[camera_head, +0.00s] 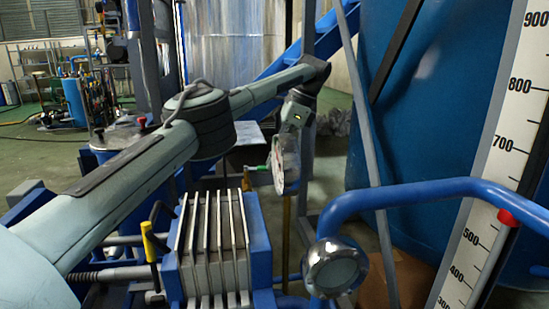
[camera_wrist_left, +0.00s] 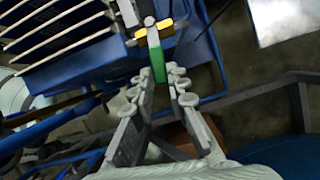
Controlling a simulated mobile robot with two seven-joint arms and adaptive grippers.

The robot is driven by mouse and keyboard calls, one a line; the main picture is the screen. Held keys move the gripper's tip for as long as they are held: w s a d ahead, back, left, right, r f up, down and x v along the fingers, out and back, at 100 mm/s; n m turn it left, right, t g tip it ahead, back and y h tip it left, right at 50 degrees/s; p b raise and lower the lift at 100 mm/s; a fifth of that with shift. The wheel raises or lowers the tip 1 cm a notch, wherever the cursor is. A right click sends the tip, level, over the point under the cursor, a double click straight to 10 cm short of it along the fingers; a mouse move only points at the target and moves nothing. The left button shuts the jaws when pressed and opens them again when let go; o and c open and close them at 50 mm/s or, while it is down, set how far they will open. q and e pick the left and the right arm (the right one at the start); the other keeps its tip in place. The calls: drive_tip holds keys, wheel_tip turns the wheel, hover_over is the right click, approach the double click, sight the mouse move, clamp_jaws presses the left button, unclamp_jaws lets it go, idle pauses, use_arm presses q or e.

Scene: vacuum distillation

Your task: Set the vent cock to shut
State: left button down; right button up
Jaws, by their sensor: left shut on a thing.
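The vent cock's green handle (camera_wrist_left: 158,62) lies between the fingers of my left gripper (camera_wrist_left: 161,80) in the left wrist view. The handle runs from a small metal pivot with yellow parts (camera_wrist_left: 154,31) beside a blue body. In the head view my left gripper (camera_head: 277,170) hangs down at the end of its arm, beyond the finned block, and a small bit of the green handle (camera_head: 262,168) shows just left of it. The fingers are closed in on the handle; the exact contact is partly hidden. My right gripper is not in view.
A blue frame with pale upright plates (camera_head: 212,240) stands in front, with a yellow-tipped lever (camera_head: 148,235) on its left. A blue pipe (camera_head: 420,190), a round metal fitting (camera_head: 335,268) and a numbered scale (camera_head: 490,170) are on the right. A big blue tank (camera_head: 430,110) stands behind.

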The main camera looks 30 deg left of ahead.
use_arm(q)
drive_tip(key=shift+w, duration=0.1)
idle(0.4)
drive_tip(key=c, duration=1.5)
unclamp_jaws()
